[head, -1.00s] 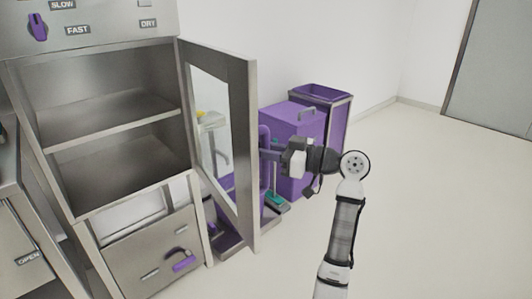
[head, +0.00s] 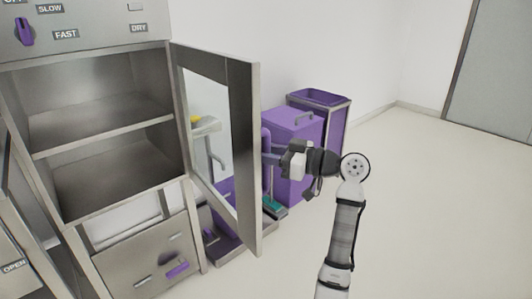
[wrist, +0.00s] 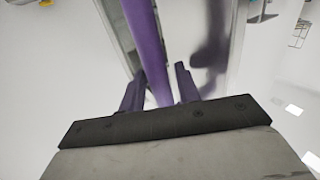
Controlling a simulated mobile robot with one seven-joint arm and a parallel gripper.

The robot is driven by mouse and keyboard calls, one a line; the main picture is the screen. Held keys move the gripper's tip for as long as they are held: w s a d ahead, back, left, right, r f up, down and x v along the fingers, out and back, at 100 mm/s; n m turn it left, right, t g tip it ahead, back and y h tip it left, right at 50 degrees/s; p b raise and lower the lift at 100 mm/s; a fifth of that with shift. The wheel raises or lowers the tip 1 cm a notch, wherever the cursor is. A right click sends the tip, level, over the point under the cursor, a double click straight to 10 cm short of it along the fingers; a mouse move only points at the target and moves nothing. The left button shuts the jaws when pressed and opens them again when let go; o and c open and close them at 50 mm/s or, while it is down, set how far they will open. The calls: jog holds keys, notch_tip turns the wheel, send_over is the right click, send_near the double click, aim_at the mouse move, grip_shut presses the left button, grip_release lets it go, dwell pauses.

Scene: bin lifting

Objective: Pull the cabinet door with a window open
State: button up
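The cabinet door with a window (head: 245,160) has a grey metal frame and a clear pane. It stands swung well out from the cabinet (head: 110,115), hinged on the cabinet's right side, and both shelves inside show. Its upright purple handle (head: 265,143) is on the outer face and partly hidden behind the door edge. My gripper (head: 273,157) reaches the handle from the right.
Behind the door stand a purple lidded box (head: 298,135) and a tall purple bin (head: 335,115) against the wall. A low cart base (head: 225,245) lies under the door. The floor to the right (head: 440,200) is clear.

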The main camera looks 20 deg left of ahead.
jog(key=shift+o, duration=0.5)
jog(key=w+d+b, duration=0.1)
jog(key=d, duration=1.2)
jog(key=shift+d, duration=0.4)
